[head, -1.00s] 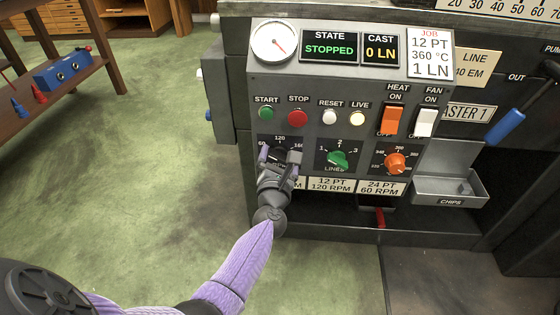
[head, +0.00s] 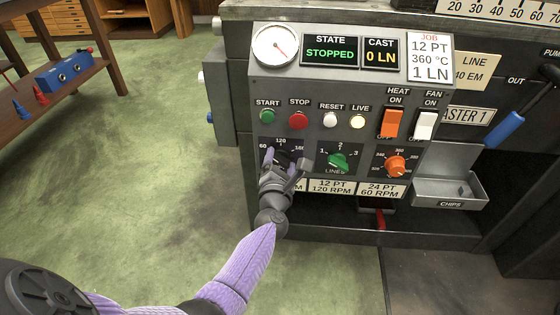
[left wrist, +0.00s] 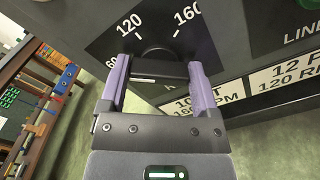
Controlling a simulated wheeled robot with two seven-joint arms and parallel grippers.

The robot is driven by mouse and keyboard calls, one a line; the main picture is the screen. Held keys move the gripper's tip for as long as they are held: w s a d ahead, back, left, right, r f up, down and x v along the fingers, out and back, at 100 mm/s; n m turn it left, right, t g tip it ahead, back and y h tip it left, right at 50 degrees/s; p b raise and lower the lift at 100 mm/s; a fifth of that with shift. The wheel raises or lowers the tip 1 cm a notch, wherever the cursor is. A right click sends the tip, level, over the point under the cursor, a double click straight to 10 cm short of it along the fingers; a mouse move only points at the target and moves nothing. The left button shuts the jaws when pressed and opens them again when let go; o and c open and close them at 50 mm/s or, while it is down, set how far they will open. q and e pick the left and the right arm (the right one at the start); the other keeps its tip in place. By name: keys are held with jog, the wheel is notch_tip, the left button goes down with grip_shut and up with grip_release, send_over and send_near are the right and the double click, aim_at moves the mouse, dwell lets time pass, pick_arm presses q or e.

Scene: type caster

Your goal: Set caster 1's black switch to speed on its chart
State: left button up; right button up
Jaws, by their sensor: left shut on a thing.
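The black switch (left wrist: 160,70) sits on the front panel at the lower left, over a dial marked 60, 120 and 160. My left gripper (head: 285,161) is shut on it, one finger on each side, and hides much of it in the head view. In the left wrist view the switch lies between the purple fingers, below the 120 and 160 marks; its exact setting is hard to tell. Chart plates below the dials read 12 PT 120 RPM (head: 331,187), 24 PT 60 RPM (head: 382,189) and 10 PT 160 RPM (left wrist: 208,103). The job card (head: 429,57) reads 12 PT, 360 °C, 1 LN. My right gripper is out of view.
A green LINES knob (head: 337,161) is close on the right, then an orange knob (head: 396,166). Start (head: 267,119) and stop (head: 298,121) buttons are above. The state display (head: 329,50) reads STOPPED. A chips tray (head: 450,190) juts out at right.

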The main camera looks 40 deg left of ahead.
pick_arm(q)
jog(key=m, duration=0.2)
jog(key=shift+m+p, duration=0.3)
jog(key=shift+m, duration=0.1)
jog(key=m, duration=0.3)
jog(key=shift+d+f+p, duration=0.1)
jog(key=shift+p, duration=0.2)
jog(key=m, duration=0.2)
jog(key=shift+f+m, duration=0.1)
jog(key=shift+m, duration=0.3)
jog(key=shift+m+p, duration=0.3)
jog(key=shift+m, duration=0.1)
jog(key=o, duration=0.9)
jog(key=shift+o, duration=0.9)
